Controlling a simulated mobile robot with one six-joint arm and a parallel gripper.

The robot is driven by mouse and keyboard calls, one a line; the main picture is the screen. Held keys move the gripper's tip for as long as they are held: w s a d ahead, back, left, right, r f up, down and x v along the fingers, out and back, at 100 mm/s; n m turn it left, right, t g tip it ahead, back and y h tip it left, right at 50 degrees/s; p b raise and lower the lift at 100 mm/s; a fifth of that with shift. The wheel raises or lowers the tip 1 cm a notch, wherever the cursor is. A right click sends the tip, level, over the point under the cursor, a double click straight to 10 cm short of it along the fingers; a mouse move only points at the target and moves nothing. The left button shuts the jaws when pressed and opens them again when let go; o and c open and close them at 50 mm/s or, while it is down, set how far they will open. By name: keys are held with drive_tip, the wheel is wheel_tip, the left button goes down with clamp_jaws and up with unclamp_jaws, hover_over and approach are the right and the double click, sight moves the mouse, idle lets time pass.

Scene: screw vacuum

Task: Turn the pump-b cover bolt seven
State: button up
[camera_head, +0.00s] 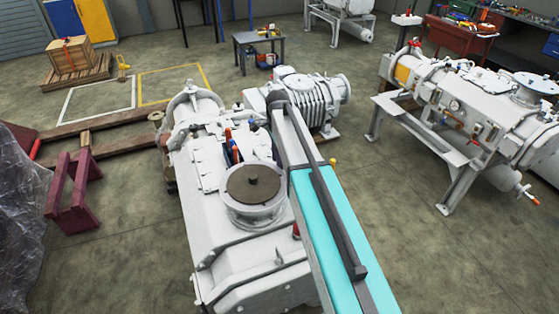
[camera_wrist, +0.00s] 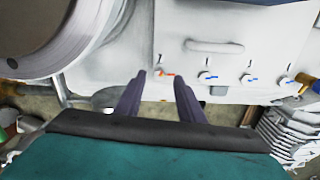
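A large white pump (camera_head: 215,225) stands in front of me in the head view, with a round port with a brown top (camera_head: 255,185). I cannot tell from a label whether it is pump-b. In the wrist view, a white cover panel (camera_wrist: 235,60) carries a raised handle (camera_wrist: 214,46) and a row of several small bolt-like fittings along its lower edge. One fitting (camera_wrist: 164,73) has orange on it; another (camera_wrist: 207,77) has blue. I cannot tell which is bolt seven. My gripper (camera_wrist: 160,76) is open and empty, its two dark fingers apart, close below the orange-marked fitting. The head view hides it.
A large round white flange (camera_wrist: 60,40) is at the left in the wrist view. In the head view, another white machine (camera_head: 460,105) stands at the right, a maroon trestle (camera_head: 72,195) at the left. Floor between the machines (camera_head: 370,190) is clear.

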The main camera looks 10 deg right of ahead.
drive_tip(key=shift+f, duration=0.7)
drive_tip(key=shift+c, duration=0.4)
clamp_jaws()
drive_tip(key=shift+d, duration=0.15)
drive_tip(key=shift+n, duration=0.4)
